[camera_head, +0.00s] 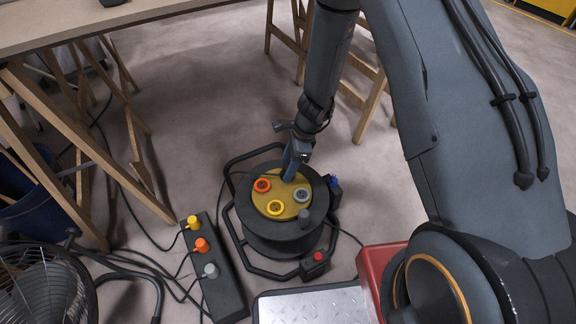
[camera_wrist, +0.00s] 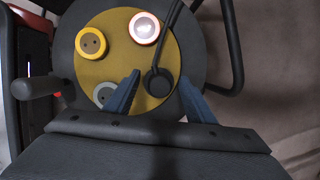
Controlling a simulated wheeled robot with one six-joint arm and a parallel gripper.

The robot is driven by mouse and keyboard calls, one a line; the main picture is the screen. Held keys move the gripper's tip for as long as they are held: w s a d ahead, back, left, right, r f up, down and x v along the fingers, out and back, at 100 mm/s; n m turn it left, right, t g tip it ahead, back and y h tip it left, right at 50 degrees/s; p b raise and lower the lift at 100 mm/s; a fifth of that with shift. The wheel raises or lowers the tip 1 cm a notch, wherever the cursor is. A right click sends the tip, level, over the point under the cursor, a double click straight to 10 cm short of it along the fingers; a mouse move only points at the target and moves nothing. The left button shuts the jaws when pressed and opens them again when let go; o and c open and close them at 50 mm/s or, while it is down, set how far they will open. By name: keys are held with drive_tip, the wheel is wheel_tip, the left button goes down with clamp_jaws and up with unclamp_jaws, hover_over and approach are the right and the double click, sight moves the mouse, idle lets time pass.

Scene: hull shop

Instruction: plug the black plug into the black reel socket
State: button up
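The black plug (camera_wrist: 158,82) with its black cord shows in the wrist view against the yellow face (camera_wrist: 92,70) of the cable reel. It sits where a socket would be, and the black reel socket is hidden under it. How deep it sits I cannot tell. My gripper (camera_wrist: 159,77) has its two blue fingers apart, one on each side of the plug, with a gap visible on both sides. In the head view my gripper (camera_head: 290,174) points down at the far part of the reel (camera_head: 270,209) and hides the plug.
The reel face also has orange (camera_head: 262,185), yellow (camera_head: 275,208) and grey (camera_head: 302,195) sockets. A black strip (camera_head: 229,294) with yellow, orange and grey plugs lies left of the reel. A fan (camera_head: 40,290), wooden trestles (camera_head: 130,130) and a red case (camera_head: 372,262) stand around.

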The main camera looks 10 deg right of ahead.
drive_tip(key=p+v, duration=0.3)
drive_tip(key=v, duration=0.4)
drive_tip(key=shift+r, duration=0.35)
drive_tip(key=shift+d, duration=0.15)
